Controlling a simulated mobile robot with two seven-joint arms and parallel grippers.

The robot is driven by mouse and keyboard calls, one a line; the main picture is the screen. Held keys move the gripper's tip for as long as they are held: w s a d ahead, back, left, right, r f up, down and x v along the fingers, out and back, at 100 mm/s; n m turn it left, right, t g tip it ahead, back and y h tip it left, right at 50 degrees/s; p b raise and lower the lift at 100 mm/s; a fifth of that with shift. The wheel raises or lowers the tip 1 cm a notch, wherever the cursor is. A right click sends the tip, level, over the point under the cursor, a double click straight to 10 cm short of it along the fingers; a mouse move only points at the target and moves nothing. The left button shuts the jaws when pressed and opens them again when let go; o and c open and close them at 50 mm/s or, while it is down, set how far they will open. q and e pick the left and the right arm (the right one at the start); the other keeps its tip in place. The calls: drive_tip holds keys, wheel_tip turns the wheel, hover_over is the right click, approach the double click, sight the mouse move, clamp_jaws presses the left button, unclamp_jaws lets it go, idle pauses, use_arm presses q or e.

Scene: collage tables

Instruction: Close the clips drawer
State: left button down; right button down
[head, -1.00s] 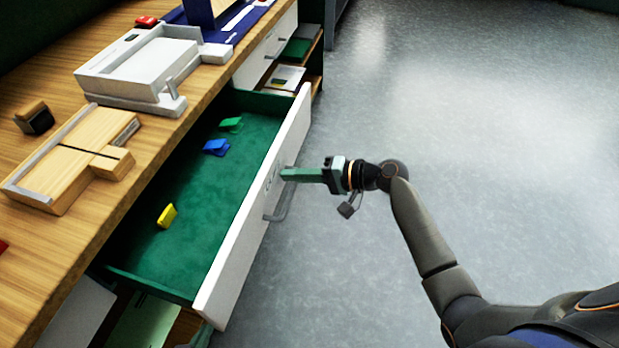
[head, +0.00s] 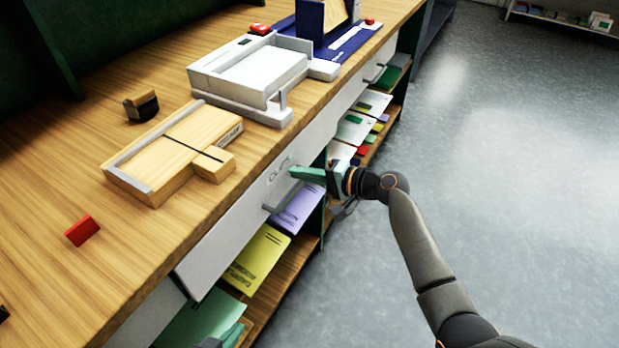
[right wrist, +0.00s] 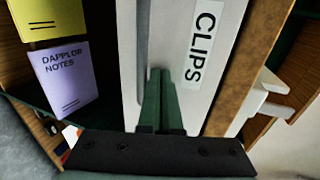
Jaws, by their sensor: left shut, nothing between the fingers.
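The clips drawer (head: 235,232) has a white front that now stands in line under the wooden desk top, and its inside is hidden. Its grey handle (head: 284,196) and CLIPS label (right wrist: 205,45) show. My right gripper (head: 308,175) is shut and empty, its green fingertips against or very near the drawer front beside the handle. The fingers also show in the right wrist view (right wrist: 158,95), below the label. My left gripper (head: 232,335) is at the bottom edge of the head view, mostly cut off, shut and empty, low by the shelf.
The desk top (head: 80,200) bears a wooden tray (head: 172,150), a white tray device (head: 250,75), a tape dispenser (head: 141,106) and a red block (head: 82,231). Booklets, such as a yellow one (head: 256,260), lie on the shelf below. The floor at right is clear.

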drive_tip(key=shift+w+a+b, duration=0.15)
drive_tip(key=shift+w+a, duration=0.2)
drive_tip(key=shift+a, duration=0.2)
drive_tip(key=shift+w+a+b, duration=0.15)
drive_tip(key=shift+w+a, duration=0.2)
drive_tip(key=shift+a, duration=0.2)
drive_tip(key=shift+a+r, duration=0.15)
drive_tip(key=shift+r, duration=0.05)
drive_tip(key=shift+r, duration=0.1)
